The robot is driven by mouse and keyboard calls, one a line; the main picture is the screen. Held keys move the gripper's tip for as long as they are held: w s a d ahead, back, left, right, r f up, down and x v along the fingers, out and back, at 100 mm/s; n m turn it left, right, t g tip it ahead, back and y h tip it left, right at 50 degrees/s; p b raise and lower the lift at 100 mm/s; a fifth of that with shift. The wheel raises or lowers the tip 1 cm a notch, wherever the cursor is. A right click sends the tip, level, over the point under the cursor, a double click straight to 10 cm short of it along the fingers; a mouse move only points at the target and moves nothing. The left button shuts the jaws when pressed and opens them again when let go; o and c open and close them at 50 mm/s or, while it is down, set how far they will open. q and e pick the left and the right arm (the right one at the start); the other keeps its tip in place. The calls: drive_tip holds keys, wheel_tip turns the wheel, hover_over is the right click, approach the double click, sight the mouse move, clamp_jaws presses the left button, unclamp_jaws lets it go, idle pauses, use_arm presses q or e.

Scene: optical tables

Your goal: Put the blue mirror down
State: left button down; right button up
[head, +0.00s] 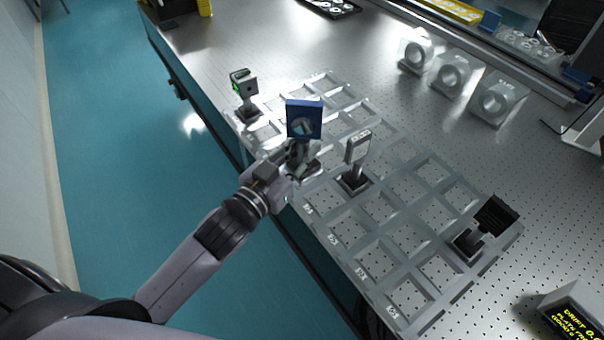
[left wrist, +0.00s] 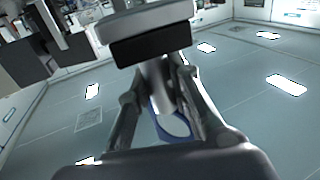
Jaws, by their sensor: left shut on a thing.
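The blue mirror (head: 304,119) is a square blue mount with a round opening, on a post with a pale base. My left gripper (head: 300,150) is shut on its post, at the left side of the grid tray (head: 400,258). The mirror looks upright in the head view. In the left wrist view, the gripper fingers (left wrist: 160,88) close around the post, with the black and pale base (left wrist: 150,42) above and part of the blue mount (left wrist: 157,126) below. I cannot tell whether the base touches the tray. My right gripper is out of view.
A mount with a green face (head: 237,86) stands behind the mirror. A pale mount (head: 357,148) stands just to its right, and a black mount (head: 496,214) farther right. Several tray cells are empty. Clear ring holders (head: 452,75) and a display box (head: 575,318) are on the table.

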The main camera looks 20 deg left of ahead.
use_arm(q)
drive_tip(key=w+a+r+h, duration=0.1)
drive_tip(key=w+a+r, duration=0.2)
drive_tip(key=w, duration=0.7)
drive_tip(key=shift+a+r+m, duration=0.2)
drive_tip(key=shift+r+m, duration=0.2)
drive_tip(key=shift+r, duration=0.45)
wheel_tip(320, 180, down, 20)
drive_tip(key=shift+r, duration=0.2)
